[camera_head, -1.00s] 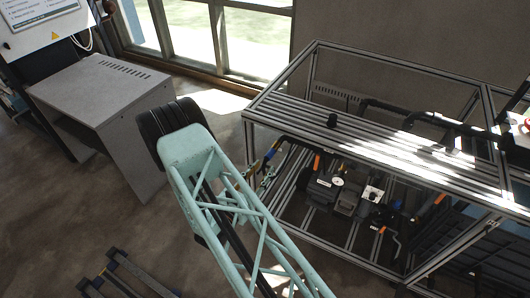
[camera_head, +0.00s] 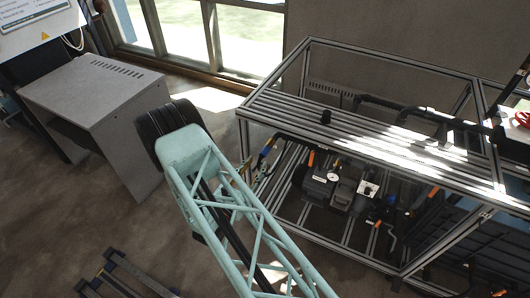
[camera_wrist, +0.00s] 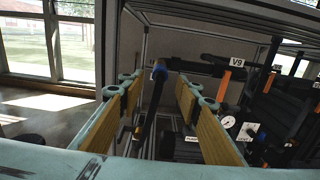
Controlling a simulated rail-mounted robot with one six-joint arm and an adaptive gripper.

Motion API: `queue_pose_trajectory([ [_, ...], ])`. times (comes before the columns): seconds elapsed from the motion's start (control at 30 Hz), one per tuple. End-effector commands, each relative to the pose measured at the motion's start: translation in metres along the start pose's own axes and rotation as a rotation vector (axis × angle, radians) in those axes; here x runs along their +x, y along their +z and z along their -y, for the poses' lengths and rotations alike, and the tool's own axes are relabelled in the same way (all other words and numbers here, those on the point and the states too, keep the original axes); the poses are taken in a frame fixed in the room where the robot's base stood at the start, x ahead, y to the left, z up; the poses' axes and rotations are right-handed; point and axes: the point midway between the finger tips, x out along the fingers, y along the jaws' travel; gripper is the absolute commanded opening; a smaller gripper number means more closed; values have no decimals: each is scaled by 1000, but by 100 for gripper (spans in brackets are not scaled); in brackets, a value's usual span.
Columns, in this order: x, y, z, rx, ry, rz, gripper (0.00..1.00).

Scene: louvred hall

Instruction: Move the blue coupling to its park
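The blue coupling (camera_wrist: 159,72) is a small blue collar on a dark hose or pipe end, under the rack's top. In the wrist view it appears between the two fingers of my gripper (camera_wrist: 160,100), beyond the tips as far as I can tell. The fingers have pale teal frames and tan pads, stand wide apart and hold nothing. In the head view a small blue spot (camera_head: 266,150) shows at the left end of the rack, beside my arm. My gripper is mostly hidden there by my arm. I cannot identify the park in these frames.
An aluminium-profile rack (camera_head: 275,108) surrounds the coupling, with a slatted top and upright posts. Black pipes (camera_head: 385,105) run over it, and a dark pump unit (camera_head: 325,187) sits inside. A tag marked V9 (camera_wrist: 237,62) hangs nearby.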

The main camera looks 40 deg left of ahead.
Motion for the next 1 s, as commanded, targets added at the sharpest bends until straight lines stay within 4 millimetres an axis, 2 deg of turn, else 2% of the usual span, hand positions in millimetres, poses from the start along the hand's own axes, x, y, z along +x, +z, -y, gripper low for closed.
queue_pose_trajectory([
  [0.7, 60, -1, 1, 1, -1, 1, 31],
  [1.0, 80, 0, 0, 0, -1, 0, 31],
])
